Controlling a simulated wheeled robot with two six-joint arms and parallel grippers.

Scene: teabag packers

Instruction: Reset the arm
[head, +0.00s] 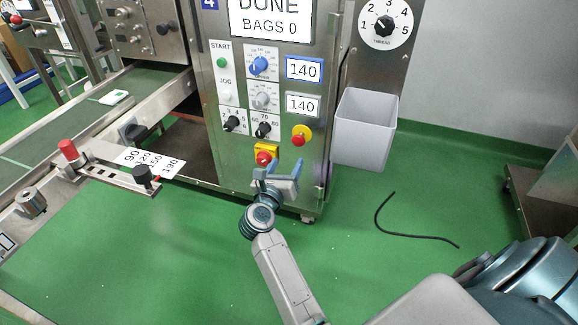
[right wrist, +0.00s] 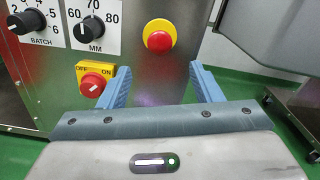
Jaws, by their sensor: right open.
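My right arm comes in from the bottom of the head view. Its gripper (head: 284,168) is open and empty in front of the lower part of the metal control panel (head: 312,160). In the right wrist view the two blue fingers (right wrist: 160,85) stand apart with bare panel between them. The red switch on a yellow plate (right wrist: 91,84) shows left of the fingers, and the red emergency button with a yellow ring (right wrist: 159,38) shows above the gap. My left gripper is not in view.
A grey bin (head: 364,130) hangs right of the panel. A conveyor (head: 60,120) with a red knob (head: 68,150) and a number scale (head: 148,162) lies at left. A black cable (head: 415,235) lies on the green floor. A metal cart (head: 545,190) stands at far right.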

